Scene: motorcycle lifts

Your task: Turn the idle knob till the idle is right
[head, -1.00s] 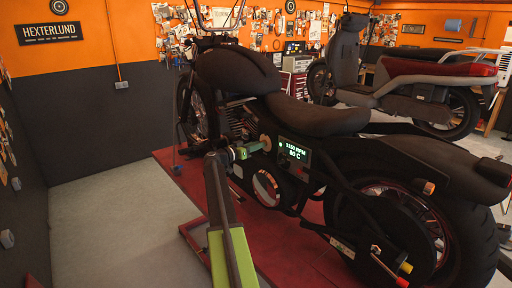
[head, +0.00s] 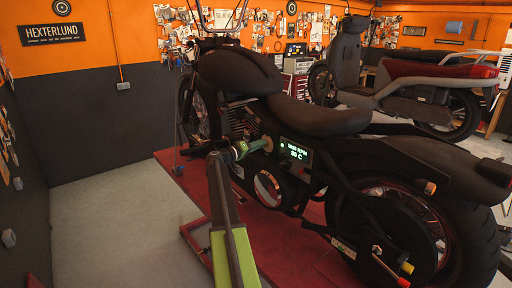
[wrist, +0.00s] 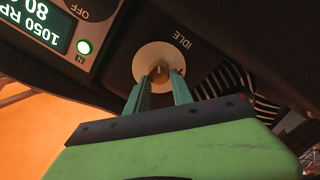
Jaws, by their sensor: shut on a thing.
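The idle knob (wrist: 153,56) is a round brass-coloured knob with a pale disc around it, next to the printed word IDLE, in the wrist view. My gripper (wrist: 160,82) is shut on it, with one teal finger on each side. In the head view my gripper (head: 240,150) reaches to the side of the dark motorcycle (head: 310,116), and the knob there is mostly hidden. The dash display (head: 295,151) reads about 1050 RPM and 80 C; it is partly cut off in the wrist view (wrist: 38,22).
The motorcycle stands on a red lift (head: 205,190). A second motorcycle (head: 430,85) stands behind at the right. Tools hang on the orange back wall. The grey floor (head: 110,220) at the left is clear.

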